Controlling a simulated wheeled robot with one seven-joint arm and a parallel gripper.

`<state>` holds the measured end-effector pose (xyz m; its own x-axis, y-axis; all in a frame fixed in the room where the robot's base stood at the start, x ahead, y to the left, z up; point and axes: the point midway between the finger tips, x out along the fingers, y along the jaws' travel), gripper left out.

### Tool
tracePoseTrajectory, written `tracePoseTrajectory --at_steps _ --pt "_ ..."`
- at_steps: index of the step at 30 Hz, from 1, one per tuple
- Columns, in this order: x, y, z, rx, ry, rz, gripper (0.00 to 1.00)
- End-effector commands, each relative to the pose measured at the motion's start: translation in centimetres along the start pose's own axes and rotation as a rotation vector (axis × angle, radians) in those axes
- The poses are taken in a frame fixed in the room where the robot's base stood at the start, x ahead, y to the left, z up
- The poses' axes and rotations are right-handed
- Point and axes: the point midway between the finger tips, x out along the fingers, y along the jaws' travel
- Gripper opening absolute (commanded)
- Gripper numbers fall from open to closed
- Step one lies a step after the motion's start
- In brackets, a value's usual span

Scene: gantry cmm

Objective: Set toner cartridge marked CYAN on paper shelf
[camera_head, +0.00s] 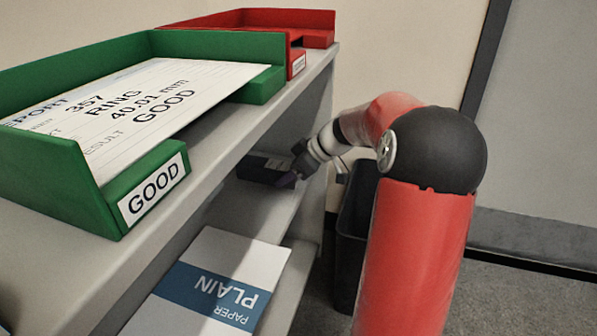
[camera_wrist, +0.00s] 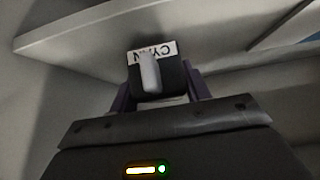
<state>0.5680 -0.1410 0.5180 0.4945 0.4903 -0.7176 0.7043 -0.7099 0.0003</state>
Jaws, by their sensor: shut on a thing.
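The toner cartridge marked CYAN shows in the wrist view as a dark block (camera_wrist: 174,82) with a white label, upside down there, and a pale grey handle in front. My gripper (camera_wrist: 155,88) is shut on it, with a purple finger on each side. In the head view my gripper (camera_head: 290,179) is inside the shelving at its far end, beside a dark box-like cartridge (camera_head: 258,168). The cartridge is over a grey shelf board (camera_head: 262,205) under the top board; I cannot tell whether it touches the board. A white and blue PLAIN PAPER pack (camera_head: 225,280) lies nearer on the shelving.
On the top board stand a green GOOD tray (camera_head: 160,172) holding a report sheet and a red tray (camera_head: 320,36) behind it. A dark bin (camera_head: 350,240) stands on the floor by the shelving's end. Bare board shows between the cartridge and the paper pack.

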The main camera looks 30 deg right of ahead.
Motion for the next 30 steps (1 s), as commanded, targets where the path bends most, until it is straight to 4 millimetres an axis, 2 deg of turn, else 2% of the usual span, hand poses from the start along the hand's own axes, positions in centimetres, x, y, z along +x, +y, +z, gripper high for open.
tracePoseTrajectory --at_steps 19,22,30 --pt "4.3 0.0 -3.9 -0.002 0.001 -0.002 0.11" --pt "5.3 0.0 -2.9 -0.001 0.001 0.001 0.11" --pt "6.2 0.0 -2.0 -0.001 0.002 0.001 0.11"
